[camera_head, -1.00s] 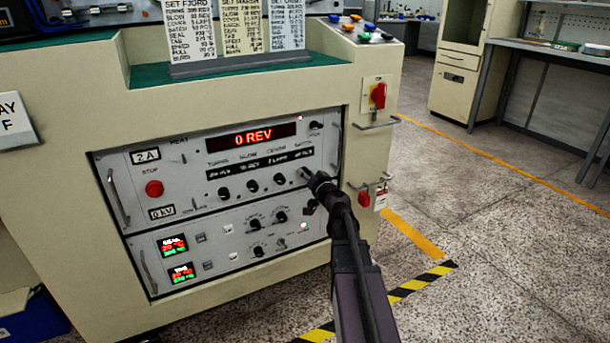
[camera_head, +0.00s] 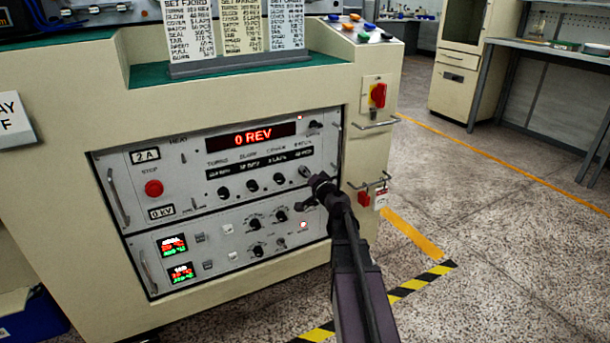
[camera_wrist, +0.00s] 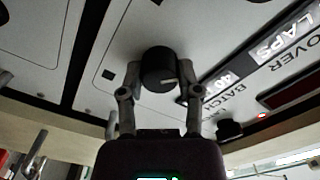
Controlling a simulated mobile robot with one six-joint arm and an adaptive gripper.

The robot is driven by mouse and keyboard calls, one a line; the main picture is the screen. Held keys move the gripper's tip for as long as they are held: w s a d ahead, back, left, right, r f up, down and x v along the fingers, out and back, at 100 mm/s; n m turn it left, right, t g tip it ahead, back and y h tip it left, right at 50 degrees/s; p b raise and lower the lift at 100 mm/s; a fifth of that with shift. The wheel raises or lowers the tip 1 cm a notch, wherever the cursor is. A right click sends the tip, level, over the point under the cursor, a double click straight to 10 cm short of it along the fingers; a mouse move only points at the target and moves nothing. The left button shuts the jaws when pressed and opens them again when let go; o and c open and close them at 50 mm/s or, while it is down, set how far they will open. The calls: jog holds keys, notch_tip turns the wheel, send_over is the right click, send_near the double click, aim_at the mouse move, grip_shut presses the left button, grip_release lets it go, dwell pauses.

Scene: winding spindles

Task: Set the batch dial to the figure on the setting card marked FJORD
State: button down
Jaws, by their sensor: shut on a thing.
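The batch dial (camera_wrist: 158,70) is a round black knob with a pale pointer mark, beside the upside-down BATCH label (camera_wrist: 222,92) in the wrist view. My gripper (camera_wrist: 158,84) has one finger on each side of this knob and is shut on it. In the head view my gripper (camera_head: 312,179) is at the right end of the knob row and largely hides the dial. The window strip (camera_head: 262,164) above the knobs is too blurred to read surely. The FJORD setting card (camera_head: 188,30) is the leftmost of three standing cards; its figures are blurred.
A red display (camera_head: 253,136) reads "0 REV". Three more black knobs, one of them here (camera_head: 252,186), lie left of my gripper. A metal handle (camera_head: 335,150) and a red switch (camera_head: 378,95) are close on the right. Floor at the right is clear.

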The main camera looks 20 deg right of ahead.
jog(key=m, duration=0.6)
jog(key=shift+w+d+m, duration=0.1)
jog(key=shift+m, duration=0.3)
jog(key=shift+c, duration=1.5)
grip_release()
jog(key=shift+s, duration=0.2)
jog(key=s, duration=1.1)
jog(key=shift+s+d, duration=0.15)
jog(key=shift+s, duration=0.2)
